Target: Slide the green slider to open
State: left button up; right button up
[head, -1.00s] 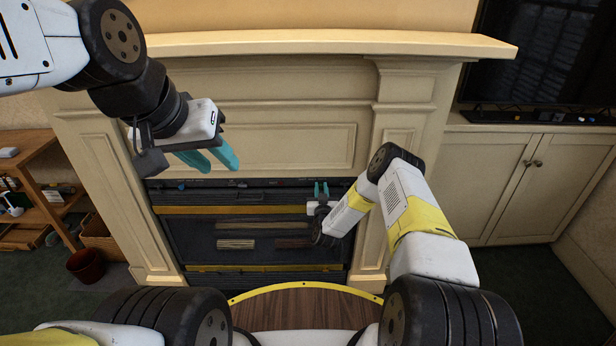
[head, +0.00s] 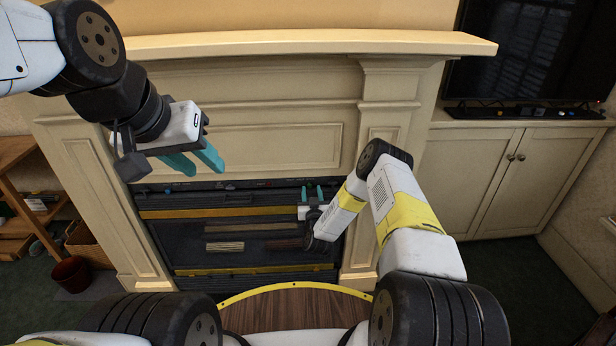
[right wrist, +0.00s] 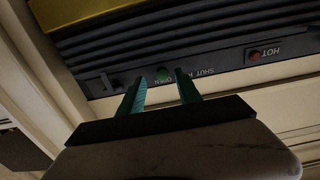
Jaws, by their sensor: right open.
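The green slider (right wrist: 163,74) shows as a small round green knob on the dark control strip in the right wrist view. Upside-down lettering reading SHUT and OPEN is beside it. My right gripper (right wrist: 160,76) is open, with its teal fingertips on either side of the knob; I cannot tell if they touch it. In the head view my right gripper (head: 312,193) is at the upper right of the dark fireplace insert (head: 170,229), and the slider cannot be made out there. My left gripper (head: 205,168) is open and empty, in front of the mantel's left side.
The red HOT light (right wrist: 263,53) is on the same strip, and a dark knob (right wrist: 115,84) is at its other end. Slatted louvres run along the strip. The mantel shelf (head: 300,43) juts out above. A yellow-edged wooden floor panel (head: 290,305) is in front.

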jog(key=s, duration=0.5)
jog(key=shift+s, duration=0.25)
